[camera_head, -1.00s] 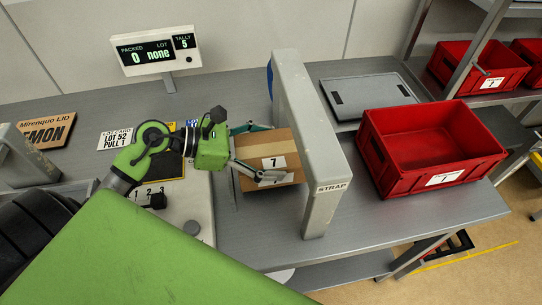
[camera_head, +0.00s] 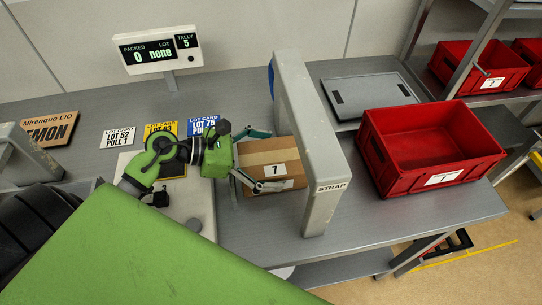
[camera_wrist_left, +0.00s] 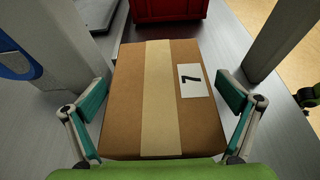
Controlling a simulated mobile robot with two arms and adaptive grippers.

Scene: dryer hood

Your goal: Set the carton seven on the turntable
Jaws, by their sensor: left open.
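The carton seven (camera_head: 257,158) is a brown box with a tan tape strip and a white "7" label. It sits on the grey bench at the left side of the grey STRAP arch (camera_head: 320,160). My left gripper (camera_head: 264,160) is open, its teal-padded fingers on either side of the carton. In the left wrist view the carton (camera_wrist_left: 118,105) lies between the spread fingers, with gaps visible beside it. I cannot make out which surface is the turntable.
A red bin (camera_head: 375,160) stands right of the arch, and a flat grey plate (camera_head: 370,90) lies behind it. Lot cards (camera_head: 118,138) and a display (camera_head: 158,50) are at the back left. More red bins (camera_head: 455,62) stand on the right rack.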

